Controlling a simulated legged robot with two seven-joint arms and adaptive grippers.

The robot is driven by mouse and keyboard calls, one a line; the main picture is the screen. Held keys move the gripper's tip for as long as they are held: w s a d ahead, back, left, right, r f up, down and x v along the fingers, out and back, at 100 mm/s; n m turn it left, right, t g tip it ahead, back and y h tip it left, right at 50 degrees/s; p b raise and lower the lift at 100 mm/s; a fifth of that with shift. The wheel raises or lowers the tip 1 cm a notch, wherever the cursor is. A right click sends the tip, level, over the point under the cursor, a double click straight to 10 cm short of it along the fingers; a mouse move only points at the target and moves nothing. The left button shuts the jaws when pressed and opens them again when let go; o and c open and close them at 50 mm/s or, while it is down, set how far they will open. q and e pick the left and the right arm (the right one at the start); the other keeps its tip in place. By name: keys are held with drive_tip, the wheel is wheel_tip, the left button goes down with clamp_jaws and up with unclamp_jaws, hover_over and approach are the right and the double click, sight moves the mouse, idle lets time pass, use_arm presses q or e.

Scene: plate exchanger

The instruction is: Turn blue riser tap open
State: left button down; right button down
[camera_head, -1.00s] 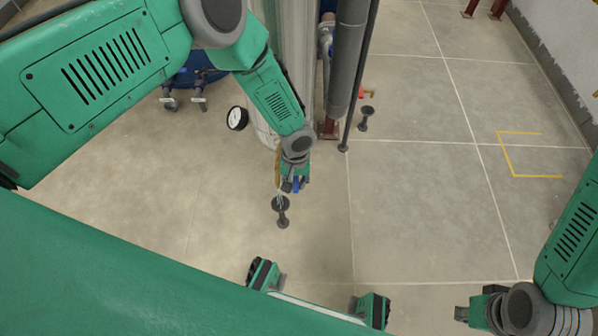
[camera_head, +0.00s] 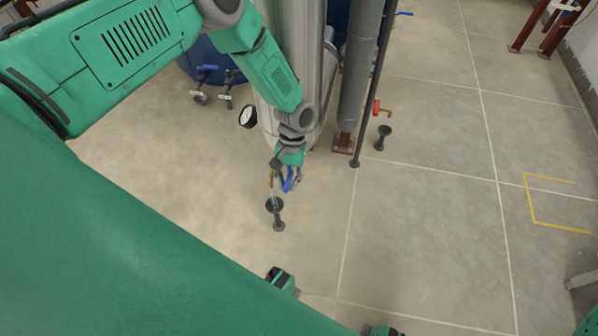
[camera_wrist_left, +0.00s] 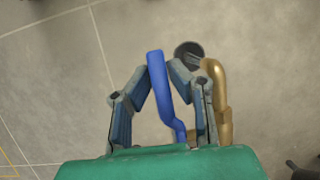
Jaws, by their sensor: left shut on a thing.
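The blue tap handle (camera_wrist_left: 160,90) is a bent blue lever beside a brass tap body (camera_wrist_left: 222,95) in the left wrist view. My left gripper (camera_wrist_left: 160,70) is shut on the lever, with a finger on each side of it. In the head view the gripper (camera_head: 288,182) is low above the floor at the blue handle, with the brass tap (camera_head: 271,180) just left of it. Below stands the dark riser (camera_head: 278,222) with a round flange; its dark disc also shows in the wrist view (camera_wrist_left: 188,53). The fingers hide part of the tap. My right gripper does not show.
A silver column (camera_head: 285,60) and a grey pipe (camera_head: 362,70) stand behind the gripper. A round gauge (camera_head: 248,116) is left of the column. A red-handled tap (camera_head: 379,108) and another dark riser (camera_head: 383,137) are right. The floor at right is mostly clear.

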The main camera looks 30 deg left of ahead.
sight(288, 180)
use_arm(q)
drive_tip(key=shift+w+r, duration=0.15)
drive_tip(key=shift+a, duration=0.4)
drive_tip(key=c, duration=1.8)
unclamp_jaws()
drive_tip(key=shift+d, duration=0.55)
drive_tip(key=shift+a+r, duration=0.2)
drive_tip(key=shift+r, duration=0.15)
drive_tip(key=r, duration=0.9)
drive_tip(key=shift+d+r, duration=0.15)
drive_tip(key=shift+d, duration=0.15)
drive_tip(key=shift+a, duration=0.2)
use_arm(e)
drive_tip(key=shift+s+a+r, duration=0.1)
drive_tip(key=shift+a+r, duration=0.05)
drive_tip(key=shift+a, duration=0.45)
